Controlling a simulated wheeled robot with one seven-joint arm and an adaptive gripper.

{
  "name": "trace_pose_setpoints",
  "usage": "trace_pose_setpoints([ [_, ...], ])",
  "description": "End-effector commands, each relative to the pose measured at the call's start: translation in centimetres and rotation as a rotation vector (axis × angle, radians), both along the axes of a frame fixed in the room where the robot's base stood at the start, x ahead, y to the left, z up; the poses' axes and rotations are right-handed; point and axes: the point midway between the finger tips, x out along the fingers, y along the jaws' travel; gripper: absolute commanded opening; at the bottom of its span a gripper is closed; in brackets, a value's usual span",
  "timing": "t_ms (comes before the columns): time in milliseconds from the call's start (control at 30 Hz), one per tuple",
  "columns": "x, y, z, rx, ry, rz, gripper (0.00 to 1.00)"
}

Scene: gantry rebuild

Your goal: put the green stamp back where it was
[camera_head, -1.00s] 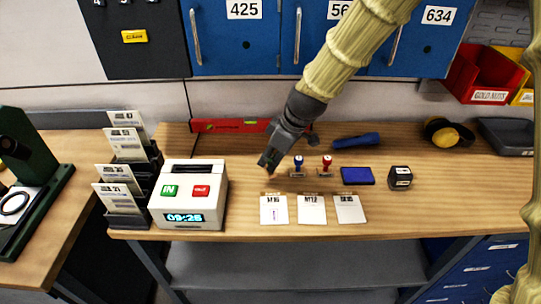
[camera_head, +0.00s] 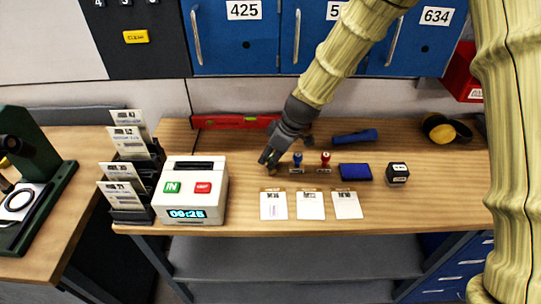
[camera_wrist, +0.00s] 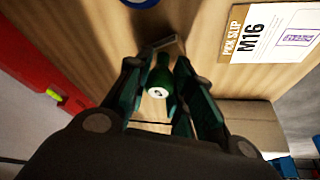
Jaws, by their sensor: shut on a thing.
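The green stamp (camera_wrist: 161,72) is between my gripper's fingers in the wrist view. The pale round end of its handle faces the camera, and a grey block shows at its far end. My gripper (camera_head: 268,161) is shut on it, over the wooden bench left of the blue stamp (camera_head: 297,162). In the head view the fingers hide most of the green stamp, and I cannot tell whether its base touches the bench. The red stamp (camera_head: 325,162) stands right of the blue one. The M16 slip (camera_wrist: 275,38) bears a purple mark; it also shows in the head view (camera_head: 273,206).
Two more slips (camera_head: 310,206) lie beside it. A blue ink pad (camera_head: 355,172) and a black block (camera_head: 397,173) sit to the right. The time clock (camera_head: 190,195) is left of my gripper. A red level (camera_head: 228,122) lies along the back.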

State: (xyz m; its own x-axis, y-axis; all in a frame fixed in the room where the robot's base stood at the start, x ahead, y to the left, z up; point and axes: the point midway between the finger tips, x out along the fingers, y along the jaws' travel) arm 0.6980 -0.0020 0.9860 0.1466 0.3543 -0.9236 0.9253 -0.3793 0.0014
Motion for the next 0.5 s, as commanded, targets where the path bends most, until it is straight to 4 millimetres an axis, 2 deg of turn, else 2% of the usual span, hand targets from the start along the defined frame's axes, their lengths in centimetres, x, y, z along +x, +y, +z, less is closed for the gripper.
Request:
trace_pose_setpoints([
  [167,-0.01,0.0,-0.28,0.0,0.0,0.0,0.08],
  [200,-0.01,0.01,-0.29,0.0,0.0,0.0,0.25],
  [300,-0.01,0.01,-0.22,0.0,0.0,0.0,0.43],
  [500,-0.01,0.01,-0.22,0.0,0.0,0.0,0.45],
])
